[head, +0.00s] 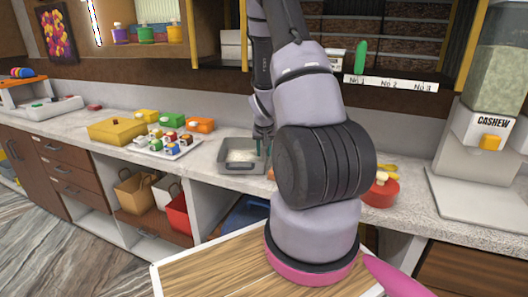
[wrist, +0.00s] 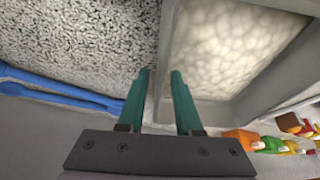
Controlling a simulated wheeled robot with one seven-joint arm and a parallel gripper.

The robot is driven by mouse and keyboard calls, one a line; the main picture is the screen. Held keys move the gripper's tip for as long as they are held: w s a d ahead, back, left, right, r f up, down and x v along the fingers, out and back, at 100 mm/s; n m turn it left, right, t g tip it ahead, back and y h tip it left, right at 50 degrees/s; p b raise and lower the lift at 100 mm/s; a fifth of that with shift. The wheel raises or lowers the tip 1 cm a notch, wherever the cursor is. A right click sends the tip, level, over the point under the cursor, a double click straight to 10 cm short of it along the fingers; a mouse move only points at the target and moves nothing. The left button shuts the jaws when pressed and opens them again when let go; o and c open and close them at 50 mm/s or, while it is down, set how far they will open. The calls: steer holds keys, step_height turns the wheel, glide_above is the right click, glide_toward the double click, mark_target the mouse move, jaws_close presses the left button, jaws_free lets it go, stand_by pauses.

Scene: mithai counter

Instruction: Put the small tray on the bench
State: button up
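The small tray (head: 242,155) is a grey, shallow, rectangular tray holding a pale, bumpy filling. It stands on the speckled counter (head: 74,107), just left of my arm. In the wrist view the tray (wrist: 187,55) fills the upper right. My gripper (wrist: 162,74) has two teal fingers standing apart. Its fingertips lie at the tray's left wall, with the wall lined up between them. I cannot tell whether they touch it. The head view shows the fingers only in part, at the tray's right end. No surface is plainly marked as the bench.
A white tray of colourful sweets (head: 164,148) stands left of the small tray. A yellow box (head: 117,131) is further left. A red pot (head: 381,190) and a cashew dispenser (head: 484,130) are to the right. A white-edged wooden top (head: 205,273) lies in front. Blue tongs (wrist: 65,92) lie beside my gripper.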

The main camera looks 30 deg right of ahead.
steer(key=shift+r, duration=0.1)
steer(key=shift+r, duration=0.3)
steer(key=s+a+r+t+y, duration=0.1)
steer(key=s+a+r, duration=0.25)
steer(key=r, duration=0.55)
steer(key=s+a+r+y, duration=0.1)
steer(key=s+a+r, duration=0.3)
steer(key=r, duration=0.6)
steer(key=s+a+r+t+y, duration=0.1)
steer(key=s+a+r, duration=0.2)
steer(key=a+r, duration=0.45)
steer(key=s+a+r+n, duration=0.1)
steer(key=s+a+r, duration=0.2)
steer(key=s+r, duration=0.2)
steer(key=s+a+r+n+t+y, duration=0.1)
steer(key=s+a+r, duration=0.2)
steer(key=s+r, duration=0.2)
steer(key=s, duration=0.2)
steer(key=shift+s+r, duration=0.15)
steer(key=shift+s, duration=0.2)
